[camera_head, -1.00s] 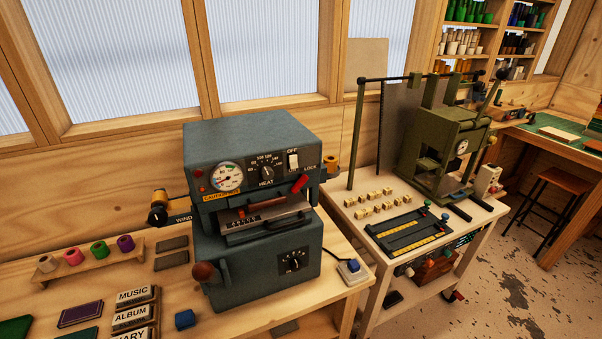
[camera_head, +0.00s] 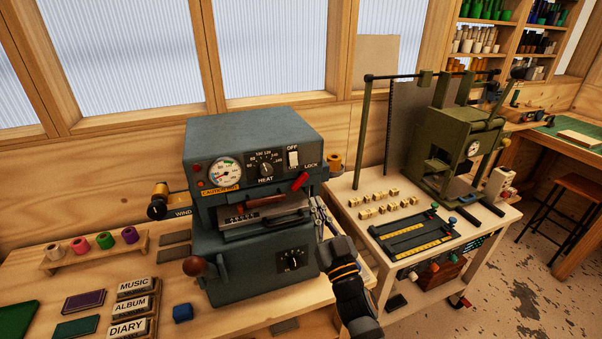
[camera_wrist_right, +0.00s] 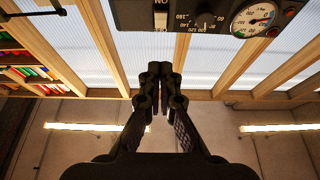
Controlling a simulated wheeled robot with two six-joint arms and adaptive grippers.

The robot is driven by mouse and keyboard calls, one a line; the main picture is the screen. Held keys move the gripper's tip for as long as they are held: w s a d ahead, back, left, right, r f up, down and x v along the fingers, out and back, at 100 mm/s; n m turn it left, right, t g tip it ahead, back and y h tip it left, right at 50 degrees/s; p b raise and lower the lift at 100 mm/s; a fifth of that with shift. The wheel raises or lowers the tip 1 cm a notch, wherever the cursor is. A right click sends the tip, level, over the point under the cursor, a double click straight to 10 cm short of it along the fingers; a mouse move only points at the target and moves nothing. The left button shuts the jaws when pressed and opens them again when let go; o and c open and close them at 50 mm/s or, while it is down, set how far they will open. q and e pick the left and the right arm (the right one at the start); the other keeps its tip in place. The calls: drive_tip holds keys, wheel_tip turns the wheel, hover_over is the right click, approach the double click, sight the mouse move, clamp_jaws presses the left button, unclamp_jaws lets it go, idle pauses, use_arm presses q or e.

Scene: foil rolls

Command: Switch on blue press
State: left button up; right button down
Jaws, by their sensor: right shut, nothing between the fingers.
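The blue-grey press (camera_head: 253,140) stands on the wooden bench in the head view. Its front panel has a gauge, a HEAT knob and a white rocker switch (camera_head: 293,159) with OFF printed above it. My right gripper (camera_head: 316,204) is shut and empty, at the right side of the press, below and to the right of the switch. Its fingertips (camera_wrist_right: 160,72) are together and apart from the panel. My left gripper is not in view.
A red-handled LOCK lever (camera_head: 299,181) juts out just below the switch. A green press (camera_head: 462,140) stands on a side table to the right. Foil rolls (camera_head: 105,241) and title blocks (camera_head: 133,308) lie left of the press.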

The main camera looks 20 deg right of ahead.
drive_tip(key=shift+w+r, duration=0.1)
drive_tip(key=p, duration=0.3)
approach(294, 160)
wheel_tip(294, 160, up, 4)
drive_tip(key=w, duration=0.1)
drive_tip(key=w+b, duration=0.1)
drive_tip(key=w+f+b, duration=0.1)
drive_tip(key=w+b, duration=0.1)
drive_tip(key=shift+w+f, duration=0.25)
drive_tip(key=shift+f, duration=0.05)
drive_tip(key=shift+w+a, duration=0.1)
drive_tip(key=shift+w, duration=0.35)
